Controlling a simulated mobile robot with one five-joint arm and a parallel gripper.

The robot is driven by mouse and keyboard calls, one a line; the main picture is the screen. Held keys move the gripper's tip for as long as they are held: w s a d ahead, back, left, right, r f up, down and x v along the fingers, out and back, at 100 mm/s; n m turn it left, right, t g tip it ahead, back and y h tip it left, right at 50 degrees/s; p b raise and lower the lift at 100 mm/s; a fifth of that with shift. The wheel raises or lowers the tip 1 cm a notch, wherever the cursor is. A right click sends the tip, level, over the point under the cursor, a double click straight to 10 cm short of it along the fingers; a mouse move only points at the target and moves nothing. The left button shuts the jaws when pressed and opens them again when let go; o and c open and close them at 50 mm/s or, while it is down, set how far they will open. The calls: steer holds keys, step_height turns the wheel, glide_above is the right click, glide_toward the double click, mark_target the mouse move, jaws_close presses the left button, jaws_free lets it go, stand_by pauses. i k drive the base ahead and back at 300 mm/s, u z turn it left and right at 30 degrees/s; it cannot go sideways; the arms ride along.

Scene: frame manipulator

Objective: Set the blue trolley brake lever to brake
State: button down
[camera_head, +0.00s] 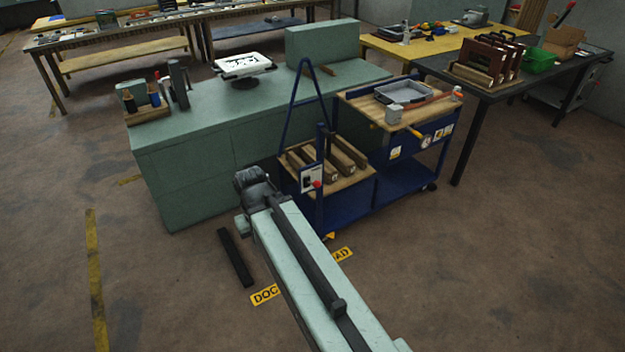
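The blue trolley (345,206) stands right of centre, against the green bench. Its lower left deck carries several wooden blocks, and its raised right deck holds a grey tray. A blue post at its front left bears a small white panel (308,180) with a red knob. A small yellow part (328,237) shows low at the trolley's front corner, partly behind my arm; I cannot tell whether it is the brake lever or how it is set. My arm reaches up from the bottom; its dark end, with my gripper (251,184), is left of the trolley. I cannot make out the fingers.
The green bench (205,130) lies behind and left of the trolley. A dark table (520,85) with racks and a green bin stands at right. A black bar (236,257) and yellow floor lettering (265,294) lie by my arm. The front floor is otherwise clear.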

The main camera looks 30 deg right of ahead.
mark_target(316, 184)
steer(key=u, duration=0.25)
steer(key=i, duration=1)
